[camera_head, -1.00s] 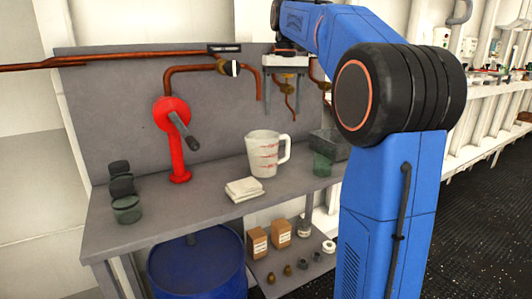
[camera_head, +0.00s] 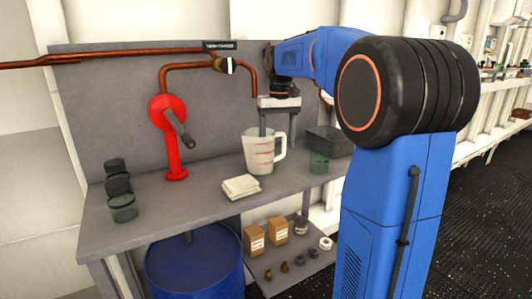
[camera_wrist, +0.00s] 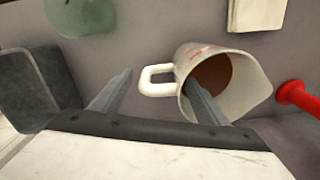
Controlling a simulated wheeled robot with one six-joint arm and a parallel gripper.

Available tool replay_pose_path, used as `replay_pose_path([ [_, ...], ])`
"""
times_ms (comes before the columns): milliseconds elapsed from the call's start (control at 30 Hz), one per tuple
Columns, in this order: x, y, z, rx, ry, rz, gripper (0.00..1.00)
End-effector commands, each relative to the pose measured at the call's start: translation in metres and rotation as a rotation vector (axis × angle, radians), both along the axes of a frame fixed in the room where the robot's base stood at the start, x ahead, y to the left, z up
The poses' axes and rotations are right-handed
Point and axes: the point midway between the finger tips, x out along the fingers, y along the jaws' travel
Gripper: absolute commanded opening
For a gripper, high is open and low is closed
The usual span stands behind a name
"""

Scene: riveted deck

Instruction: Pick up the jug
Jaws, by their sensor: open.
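The jug (camera_head: 256,156) is white with red markings and stands upright on the grey workbench, its handle to the right in the head view. In the wrist view the jug (camera_wrist: 248,92) shows a brown content, with its handle on the left. My gripper (camera_head: 278,143) is open and points down just above the jug's handle side. In the wrist view my gripper (camera_wrist: 158,76) has one finger over or inside the jug's mouth and the other beyond the handle, so the handle lies between them. I cannot tell whether a finger touches the jug.
A folded white cloth (camera_head: 241,187) lies in front of the jug, and a green glass (camera_head: 319,161) and dark grey bin (camera_head: 335,143) stand to its right. A red hand pump (camera_head: 172,145) and dark green jars (camera_head: 124,207) are left. Copper pipes (camera_head: 190,69) run behind.

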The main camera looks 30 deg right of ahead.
Motion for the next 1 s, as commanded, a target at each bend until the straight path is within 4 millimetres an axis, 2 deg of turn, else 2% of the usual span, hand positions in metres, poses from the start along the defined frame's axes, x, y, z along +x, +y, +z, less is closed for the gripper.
replay_pose_path([
  [100, -0.001, 0.001, -0.017, 0.001, 0.003, 0.0, 0.68],
  [300, -0.001, 0.001, -0.039, 0.001, 0.003, 0.0, 0.68],
  [600, -0.001, 0.001, -0.044, 0.0, 0.001, 0.0, 0.68],
  [667, -0.001, 0.001, -0.043, 0.0, 0.001, 0.0, 0.56],
  [867, -0.001, 0.001, -0.043, 0.0, 0.001, 0.0, 0.08],
  [900, -0.001, 0.001, -0.043, 0.0, 0.001, 0.0, 0.04],
  [1000, -0.001, 0.001, -0.043, 0.0, 0.001, 0.0, 0.03],
])
